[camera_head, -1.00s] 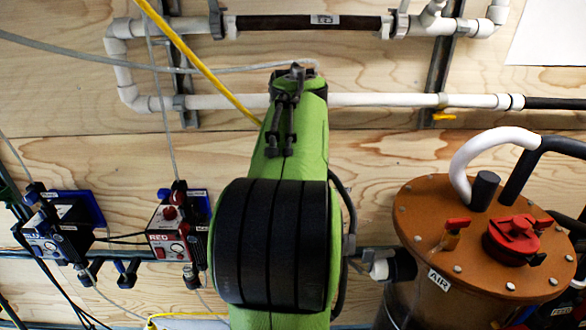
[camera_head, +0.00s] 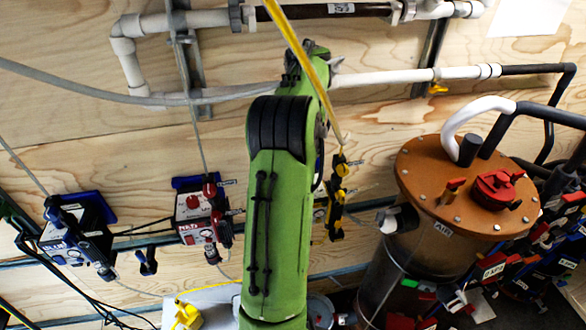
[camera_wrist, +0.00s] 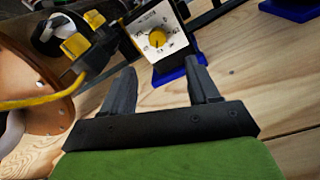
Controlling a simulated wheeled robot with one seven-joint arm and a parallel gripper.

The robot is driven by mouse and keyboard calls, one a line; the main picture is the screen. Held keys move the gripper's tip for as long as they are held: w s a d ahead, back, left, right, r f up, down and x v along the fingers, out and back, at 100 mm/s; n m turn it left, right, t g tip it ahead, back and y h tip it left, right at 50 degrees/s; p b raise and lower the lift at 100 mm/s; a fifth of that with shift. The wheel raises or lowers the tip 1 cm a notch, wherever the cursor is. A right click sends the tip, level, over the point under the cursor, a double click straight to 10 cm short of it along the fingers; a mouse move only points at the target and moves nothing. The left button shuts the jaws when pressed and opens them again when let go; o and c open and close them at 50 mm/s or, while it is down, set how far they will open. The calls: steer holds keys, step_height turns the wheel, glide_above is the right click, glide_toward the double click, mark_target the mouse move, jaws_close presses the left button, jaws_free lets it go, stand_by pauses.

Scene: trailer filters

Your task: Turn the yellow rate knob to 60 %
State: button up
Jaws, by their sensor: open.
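In the wrist view the yellow rate knob (camera_wrist: 157,39) sits in the middle of a white dial plate (camera_wrist: 165,22) with black scale marks. The plate is on a dark box with a blue base. The numbers and the knob's exact setting are too small to read. My gripper (camera_wrist: 162,74) has its two dark fingers apart with nothing between them. The knob lies beyond the fingertips, between them in the picture, and is not touched. In the head view a yellow-fitted unit (camera_head: 338,190) shows just right of my green arm, which hides its dial face.
Beside the dial, yellow and black fittings with a yellow hose (camera_wrist: 35,103) stand close on the left. In the head view a red-labelled unit (camera_head: 201,215) and a blue-labelled unit (camera_head: 75,235) are left of my arm. An orange-lidded tank (camera_head: 465,185) stands right.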

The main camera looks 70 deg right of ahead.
steer(key=f+b, duration=0.1)
steer(key=f, duration=0.3)
steer(key=f+b, duration=0.1)
steer(key=f, duration=0.3)
steer(key=s+f, duration=0.1)
steer(key=f, duration=0.3)
steer(key=shift+d+b, duration=0.1)
steer(key=shift+b, duration=0.3)
steer(key=shift+f, duration=0.2)
steer(key=shift+c, duration=0.4)
